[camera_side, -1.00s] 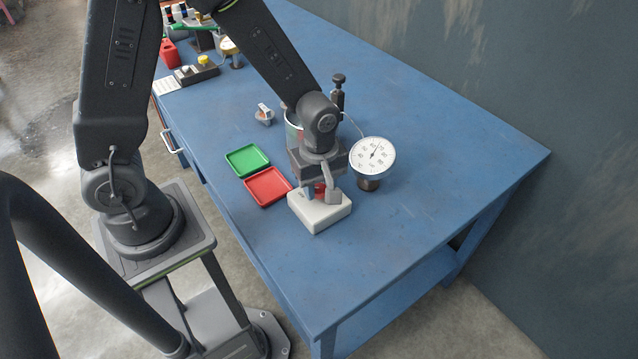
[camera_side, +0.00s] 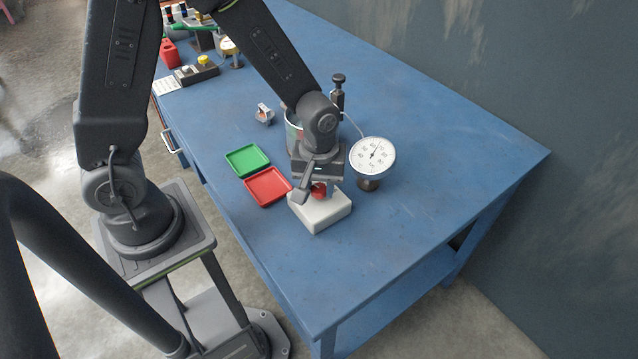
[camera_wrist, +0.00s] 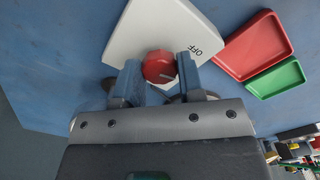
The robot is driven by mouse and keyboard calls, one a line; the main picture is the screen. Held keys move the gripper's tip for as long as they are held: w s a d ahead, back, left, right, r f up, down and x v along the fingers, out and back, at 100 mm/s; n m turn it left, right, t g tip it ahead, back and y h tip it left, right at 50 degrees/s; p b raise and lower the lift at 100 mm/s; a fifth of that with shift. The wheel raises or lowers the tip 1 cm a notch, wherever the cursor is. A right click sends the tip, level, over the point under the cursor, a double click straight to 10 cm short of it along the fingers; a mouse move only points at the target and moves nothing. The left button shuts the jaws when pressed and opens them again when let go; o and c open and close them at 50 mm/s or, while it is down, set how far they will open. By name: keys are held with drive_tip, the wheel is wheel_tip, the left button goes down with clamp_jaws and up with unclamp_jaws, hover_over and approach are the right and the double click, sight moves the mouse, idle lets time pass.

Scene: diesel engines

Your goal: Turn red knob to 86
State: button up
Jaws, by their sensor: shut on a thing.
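The red knob (camera_side: 319,190) sits on a white box (camera_side: 325,214) on the blue table. In the wrist view the knob (camera_wrist: 158,67) has a light pointer line toward the lower right, and the box (camera_wrist: 150,25) carries the word OFF. My gripper (camera_wrist: 160,72) is shut on the knob, one finger on each side; it also shows over the box in the side view (camera_side: 318,188). A round white dial gauge (camera_side: 373,156) stands right of the box. Its needle points to the upper right; its numbers are too small to read surely.
A red tray (camera_side: 268,187) and a green tray (camera_side: 247,160) lie left of the box. A black-topped post (camera_side: 338,92) and a can (camera_side: 293,130) stand behind my gripper. The table's front and right are clear.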

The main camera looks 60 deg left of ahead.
sight(319, 188)
drive_tip(key=m, duration=0.5)
drive_tip(key=shift+m, duration=0.3)
drive_tip(key=m, duration=0.5)
drive_tip(key=shift+m, duration=0.3)
drive_tip(key=o, duration=0.9)
drive_tip(key=shift+r, duration=0.15)
wheel_tip(319, 188, up, 14)
drive_tip(key=shift+f, duration=0.2)
